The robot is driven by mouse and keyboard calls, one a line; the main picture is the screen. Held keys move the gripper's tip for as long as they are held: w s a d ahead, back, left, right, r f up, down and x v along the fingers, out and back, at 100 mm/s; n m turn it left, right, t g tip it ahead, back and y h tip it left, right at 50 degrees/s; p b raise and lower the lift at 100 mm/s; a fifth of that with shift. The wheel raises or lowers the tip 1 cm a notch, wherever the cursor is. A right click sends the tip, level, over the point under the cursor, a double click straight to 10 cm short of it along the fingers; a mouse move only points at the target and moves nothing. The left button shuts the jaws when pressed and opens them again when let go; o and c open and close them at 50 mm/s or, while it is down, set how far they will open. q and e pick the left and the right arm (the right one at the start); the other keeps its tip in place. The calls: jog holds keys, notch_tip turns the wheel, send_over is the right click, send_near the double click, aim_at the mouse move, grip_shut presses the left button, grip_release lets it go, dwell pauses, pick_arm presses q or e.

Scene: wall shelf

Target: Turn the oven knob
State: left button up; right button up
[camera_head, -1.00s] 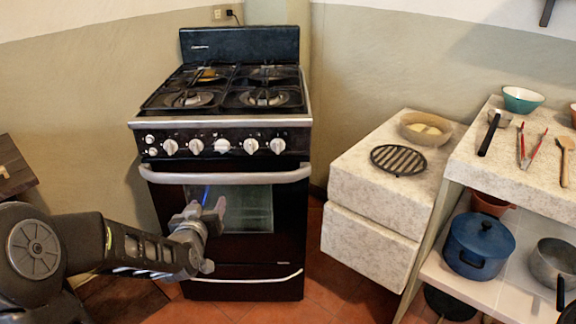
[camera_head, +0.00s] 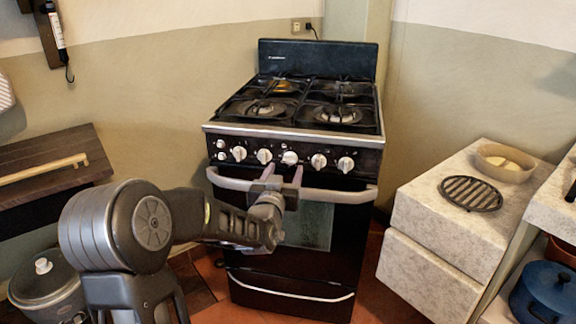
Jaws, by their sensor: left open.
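A black oven (camera_head: 297,265) with a stove top stands in the middle of the view. Its front panel carries a row of several white knobs, among them the middle knob (camera_head: 289,158), a left knob (camera_head: 239,153) and a right knob (camera_head: 345,164). My left gripper (camera_head: 283,178) is open, its fingers pointing up and toward the panel just below the middle knob. It overlaps the oven's handle bar (camera_head: 340,196) in the picture; I cannot tell whether they touch. No knob is between the fingers. My right gripper is not in view.
A stone counter (camera_head: 440,218) with a black grate (camera_head: 471,193) and a bowl (camera_head: 505,163) stands to the right. A blue pot (camera_head: 545,291) is at the lower right. A wooden board or shelf (camera_head: 50,165) and a lidded grey pot (camera_head: 47,284) are at the left.

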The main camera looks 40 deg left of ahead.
aim_at(289, 161)
pick_arm(q)
jog(key=x, duration=0.4)
jog(key=shift+w, duration=0.1)
jog(key=shift+c, duration=0.6)
grip_shut()
